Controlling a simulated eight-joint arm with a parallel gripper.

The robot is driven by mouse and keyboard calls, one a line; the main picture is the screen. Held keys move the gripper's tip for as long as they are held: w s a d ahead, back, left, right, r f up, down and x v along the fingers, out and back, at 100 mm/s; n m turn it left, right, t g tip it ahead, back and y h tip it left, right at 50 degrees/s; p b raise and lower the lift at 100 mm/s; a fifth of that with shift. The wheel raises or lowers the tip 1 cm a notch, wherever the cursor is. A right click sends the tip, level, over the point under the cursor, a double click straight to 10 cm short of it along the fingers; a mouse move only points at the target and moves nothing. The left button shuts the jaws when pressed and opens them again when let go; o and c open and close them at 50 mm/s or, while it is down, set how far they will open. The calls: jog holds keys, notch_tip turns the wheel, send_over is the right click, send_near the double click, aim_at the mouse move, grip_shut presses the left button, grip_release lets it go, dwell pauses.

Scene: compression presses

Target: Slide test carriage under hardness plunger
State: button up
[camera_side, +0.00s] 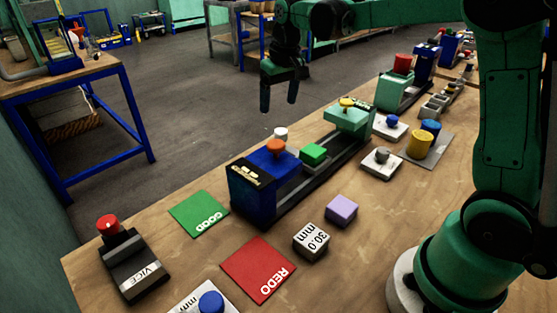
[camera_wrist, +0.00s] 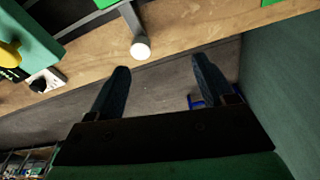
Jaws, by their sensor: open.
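A long dark rail (camera_side: 325,165) carries a green block (camera_side: 314,154), which appears to sit on the test carriage. A white knob (camera_side: 281,133) stands at the far side; in the wrist view the knob (camera_wrist: 140,48) ends a grey bar reaching out from the rail. A blue head with an orange knob (camera_side: 276,147) is at the rail's near end. A teal head with a yellow knob (camera_side: 347,103) is at its far end. I cannot tell which is the hardness plunger. My gripper (camera_side: 278,106) is open and empty, raised above the white knob and apart from it.
A green GOOD mat (camera_side: 199,213), red REDO mat (camera_side: 259,269), marked 30.0 mm block (camera_side: 311,241), purple block (camera_side: 341,210) and vice (camera_side: 133,265) lie on the bench. Another press with a red knob (camera_side: 403,64) stands farther back. The air around my gripper is clear.

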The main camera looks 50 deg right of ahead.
jog(key=g, duration=0.2)
send_over(281, 131)
jog(key=shift+m, duration=0.4)
notch_tip(281, 131, down, 6)
jog(key=shift+r, duration=0.2)
jog(key=shift+f, duration=2.75)
grip_shut()
